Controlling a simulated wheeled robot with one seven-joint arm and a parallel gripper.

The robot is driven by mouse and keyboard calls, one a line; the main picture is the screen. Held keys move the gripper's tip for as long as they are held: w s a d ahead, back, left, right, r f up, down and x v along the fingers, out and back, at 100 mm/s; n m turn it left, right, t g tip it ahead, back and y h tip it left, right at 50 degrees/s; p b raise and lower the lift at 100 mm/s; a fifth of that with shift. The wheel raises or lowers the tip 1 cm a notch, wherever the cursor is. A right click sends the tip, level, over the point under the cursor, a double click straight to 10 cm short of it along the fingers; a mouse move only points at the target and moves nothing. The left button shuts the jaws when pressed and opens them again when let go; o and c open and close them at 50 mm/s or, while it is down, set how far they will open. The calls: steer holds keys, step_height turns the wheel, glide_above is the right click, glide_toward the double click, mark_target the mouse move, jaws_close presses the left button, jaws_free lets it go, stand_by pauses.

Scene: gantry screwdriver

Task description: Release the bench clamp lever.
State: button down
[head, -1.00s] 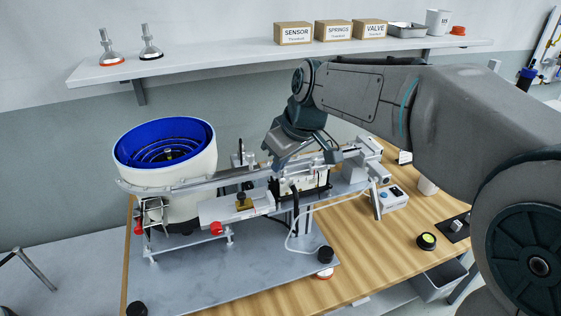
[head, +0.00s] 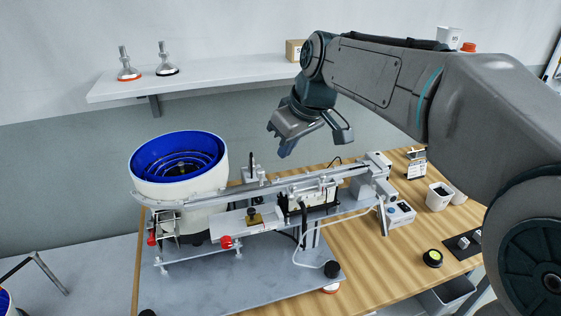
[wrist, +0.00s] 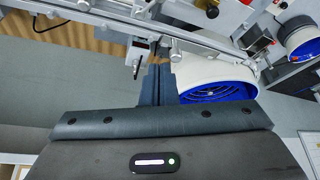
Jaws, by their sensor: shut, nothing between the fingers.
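My gripper (head: 284,151) is above and behind the feeder rail, apart from it, with its fingers pointing down. In the wrist view its fingers (wrist: 157,82) are shut together and empty. A red knob (head: 226,242) sits at the front of the rail fixture, and another red knob (head: 151,239) is below the bowl at the left. A dark upright post (head: 251,163) stands behind the rail; a similar dark-tipped part (wrist: 137,68) shows beside my fingers in the wrist view. I cannot tell which of these is the bench clamp lever or how it is set.
A white bowl feeder with a blue inside (head: 180,160) stands left of my gripper. The rail (head: 270,188) crosses below it. A wall shelf (head: 220,75) is behind. Cups (head: 438,197) and a grey control box (head: 400,213) are at the right.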

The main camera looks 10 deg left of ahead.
steer(key=v, duration=0.4)
steer(key=shift+w+d, duration=0.1)
steer(key=shift+w, duration=0.2)
steer(key=s+d+f+m+h, duration=0.2)
steer(key=s+d+f+m, duration=0.3)
steer(key=s+d+f, duration=0.3)
steer(key=s+d+f+m+h, duration=0.2)
steer(key=s+d+f+m, duration=0.4)
steer(key=d, duration=1)
step_height(320, 180, down, 5)
steer(key=s, duration=0.3)
steer(key=shift+d+r, duration=0.15)
steer(key=shift+r, duration=0.05)
